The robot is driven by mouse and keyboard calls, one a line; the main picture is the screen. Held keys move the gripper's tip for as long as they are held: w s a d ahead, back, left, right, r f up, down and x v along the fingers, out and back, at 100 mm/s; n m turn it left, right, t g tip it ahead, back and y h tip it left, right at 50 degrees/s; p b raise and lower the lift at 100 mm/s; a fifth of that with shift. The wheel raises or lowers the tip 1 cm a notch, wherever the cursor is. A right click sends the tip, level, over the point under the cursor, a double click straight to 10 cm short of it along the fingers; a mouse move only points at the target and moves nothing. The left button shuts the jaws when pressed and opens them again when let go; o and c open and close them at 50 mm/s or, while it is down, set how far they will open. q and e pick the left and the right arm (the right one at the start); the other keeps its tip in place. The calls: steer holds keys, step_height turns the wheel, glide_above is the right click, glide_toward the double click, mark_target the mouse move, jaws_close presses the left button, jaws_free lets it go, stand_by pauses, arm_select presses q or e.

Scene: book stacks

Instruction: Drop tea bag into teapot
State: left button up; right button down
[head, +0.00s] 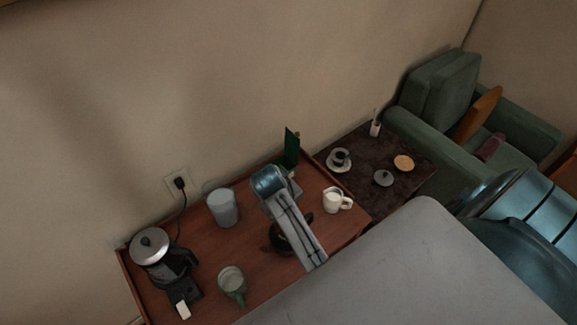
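A dark, rounded vessel, apparently the teapot (279,239), stands on the wooden tray table (190,245). My arm crosses over it and hides much of it, including its opening. That arm appears to be my right one; its gripper (290,184) is near the back edge of the table, close to a dark green upright box (292,148). The wrist hides the fingertips, so I cannot tell whether they are open or hold anything. I cannot make out a tea bag. My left gripper is not in view.
A dark side table (405,196) holds a cup on a saucer (339,160) and a grey lid (383,178). A green armchair (430,135) is behind.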

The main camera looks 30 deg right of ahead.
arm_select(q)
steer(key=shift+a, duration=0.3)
arm_select(e)
steer(key=shift+f, duration=0.4)
steer(key=c, duration=1.6)
jaws_free()
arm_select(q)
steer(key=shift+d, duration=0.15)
arm_select(e)
steer(key=shift+o, duration=0.2)
